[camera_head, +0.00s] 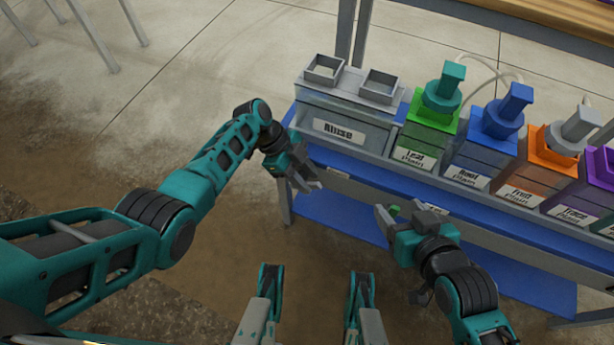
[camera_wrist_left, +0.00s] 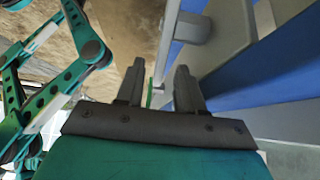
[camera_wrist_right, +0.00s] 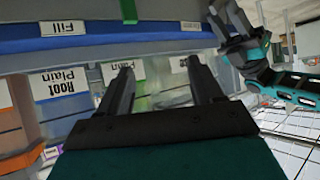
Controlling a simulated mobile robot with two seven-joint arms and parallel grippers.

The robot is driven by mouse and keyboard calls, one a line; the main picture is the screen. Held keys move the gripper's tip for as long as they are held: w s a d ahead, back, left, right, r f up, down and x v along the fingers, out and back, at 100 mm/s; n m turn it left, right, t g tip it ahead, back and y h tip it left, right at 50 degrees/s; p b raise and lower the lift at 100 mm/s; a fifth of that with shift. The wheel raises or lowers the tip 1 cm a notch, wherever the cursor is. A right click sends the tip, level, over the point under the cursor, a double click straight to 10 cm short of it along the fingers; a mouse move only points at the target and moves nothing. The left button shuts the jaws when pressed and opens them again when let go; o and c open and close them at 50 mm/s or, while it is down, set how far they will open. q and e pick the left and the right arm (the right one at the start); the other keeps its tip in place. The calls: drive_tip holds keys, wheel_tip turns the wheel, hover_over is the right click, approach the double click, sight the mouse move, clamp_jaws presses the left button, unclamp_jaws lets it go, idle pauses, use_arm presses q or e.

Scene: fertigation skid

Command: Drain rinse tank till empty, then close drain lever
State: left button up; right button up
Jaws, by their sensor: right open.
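The rinse tank (camera_head: 345,142), a grey see-through box labelled "Rinse", stands at the left end of the bench in the head view. Its liquid level cannot be told. My left gripper (camera_head: 314,181) is just in front of the bench below the tank. In the left wrist view its fingers (camera_wrist_left: 158,88) are apart, with a thin rod and a green strip visible beyond the gap. A grey cylindrical fitting (camera_wrist_left: 183,27) is ahead. I cannot clearly identify the drain lever.
Green (camera_head: 428,127), blue (camera_head: 484,150) and orange (camera_head: 545,170) labelled containers stand right of the tank. A "Fill" label (camera_wrist_right: 63,27) is on the blue bench edge. A lower blue shelf (camera_head: 340,215) lies beneath. The floor left of the bench is open.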

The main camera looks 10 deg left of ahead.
use_arm(q)
drive_tip(key=p+v, duration=0.3)
drive_tip(key=v, duration=0.9)
drive_tip(key=shift+p, duration=0.35)
drive_tip(key=shift+o, duration=0.3)
